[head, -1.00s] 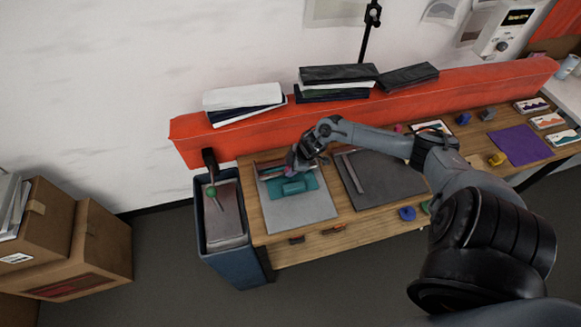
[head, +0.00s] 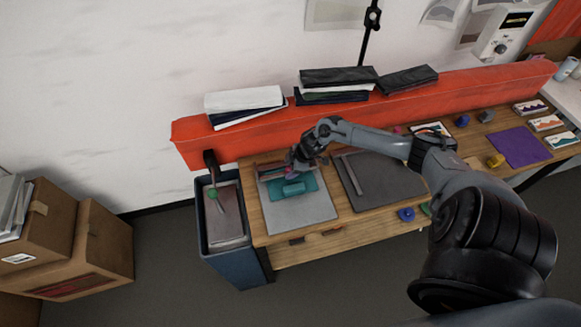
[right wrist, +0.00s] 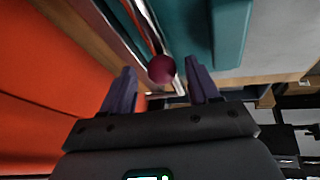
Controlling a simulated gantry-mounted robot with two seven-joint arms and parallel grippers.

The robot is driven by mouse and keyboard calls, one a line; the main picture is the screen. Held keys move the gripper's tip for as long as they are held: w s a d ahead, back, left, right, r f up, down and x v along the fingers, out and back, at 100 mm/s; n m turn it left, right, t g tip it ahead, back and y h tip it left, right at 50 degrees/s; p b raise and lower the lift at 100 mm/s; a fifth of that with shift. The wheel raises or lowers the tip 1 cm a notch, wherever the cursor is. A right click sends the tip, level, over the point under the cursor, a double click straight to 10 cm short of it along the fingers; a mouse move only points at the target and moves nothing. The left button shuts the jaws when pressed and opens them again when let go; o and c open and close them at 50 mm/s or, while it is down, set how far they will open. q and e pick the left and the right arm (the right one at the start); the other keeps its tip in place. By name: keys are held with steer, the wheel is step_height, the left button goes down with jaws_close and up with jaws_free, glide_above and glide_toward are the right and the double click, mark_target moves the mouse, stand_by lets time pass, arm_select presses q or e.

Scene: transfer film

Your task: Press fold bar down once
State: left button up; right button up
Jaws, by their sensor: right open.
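The fold bar shows in the right wrist view as a shiny metal bar (right wrist: 143,22) with a dark red ball knob (right wrist: 161,69) at its end. In the head view the bar (head: 270,170) lies along the back of a light grey board (head: 295,214), partly hidden by my gripper. My right gripper (head: 297,166) is over the bar's right end. In the right wrist view its two fingers (right wrist: 160,88) are apart, with the knob between and just ahead of them; I cannot tell whether they touch it. My left gripper is not in view.
A teal piece with a raised handle (head: 293,188) lies on the board, close to my right gripper. A dark grey board (head: 385,184) is to the right. An orange-red ledge (head: 430,93) bearing stacks runs behind the table. A blue bin (head: 238,268) stands left.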

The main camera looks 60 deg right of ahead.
steer(key=a+p+v, duration=0.1)
steer(key=p+v, duration=0.1)
steer(key=v, duration=0.8)
steer(key=shift+d+r, duration=0.4)
steer(key=shift+d, duration=0.1)
steer(key=shift+s, duration=0.1)
